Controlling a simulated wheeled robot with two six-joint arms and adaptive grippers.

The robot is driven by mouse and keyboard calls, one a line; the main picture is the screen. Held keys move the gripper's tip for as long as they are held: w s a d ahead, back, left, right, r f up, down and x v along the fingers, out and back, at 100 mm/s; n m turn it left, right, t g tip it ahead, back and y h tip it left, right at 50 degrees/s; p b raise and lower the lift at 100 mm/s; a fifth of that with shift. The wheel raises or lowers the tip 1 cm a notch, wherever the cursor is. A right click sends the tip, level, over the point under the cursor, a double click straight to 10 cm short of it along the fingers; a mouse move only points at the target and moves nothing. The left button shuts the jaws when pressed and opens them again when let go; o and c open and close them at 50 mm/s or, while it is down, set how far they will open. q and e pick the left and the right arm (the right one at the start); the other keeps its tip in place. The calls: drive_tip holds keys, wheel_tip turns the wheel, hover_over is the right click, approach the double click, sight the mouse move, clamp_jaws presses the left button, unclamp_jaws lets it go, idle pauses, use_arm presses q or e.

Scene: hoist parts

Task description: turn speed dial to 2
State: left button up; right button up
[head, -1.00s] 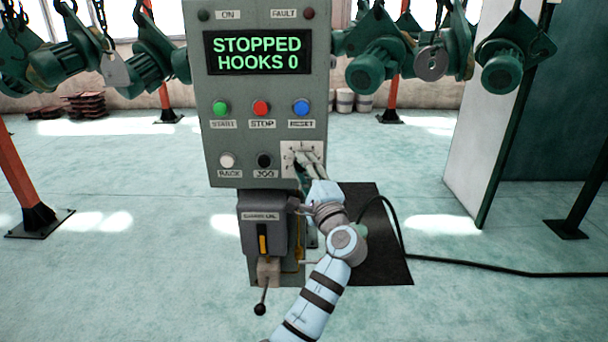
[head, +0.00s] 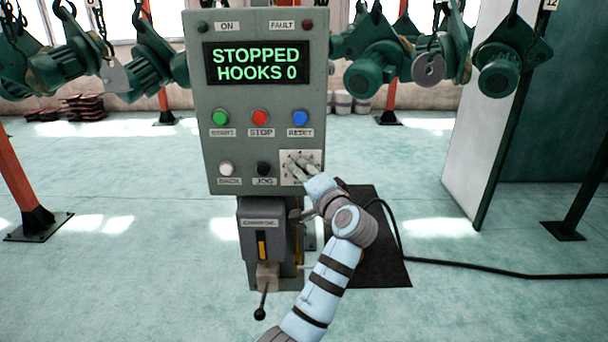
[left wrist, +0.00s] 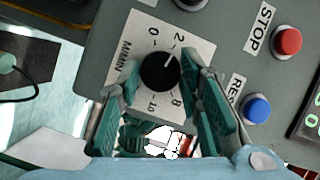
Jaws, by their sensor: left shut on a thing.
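The speed dial is a black round knob (left wrist: 160,72) on a white scale plate (head: 288,174) at the panel's lower right. In the left wrist view its white pointer line aims up and right, close to the 2; I cannot tell whether it is exactly on it. My left gripper (head: 297,162) reaches the plate from below and hides the knob in the head view. In the left wrist view its green-padded fingers (left wrist: 155,88) stand on both sides of the knob, shut on it. My right gripper is not in view.
The START (head: 219,117), STOP (head: 260,117) and RESET (head: 300,118) buttons are above the dial; a white button (head: 227,169) and black JOG button (head: 264,169) are left of it. The display (head: 256,64) reads STOPPED HOOKS 0. A lever (head: 262,298) stands below.

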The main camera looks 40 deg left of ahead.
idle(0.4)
use_arm(q)
drive_tip(key=o, duration=1.2)
drive_tip(key=shift+c, duration=0.2)
drive_tip(key=v, duration=0.7)
drive_tip(key=shift+d, duration=0.25)
drive_tip(key=shift+s+a, duration=0.1)
drive_tip(key=shift+s, duration=0.05)
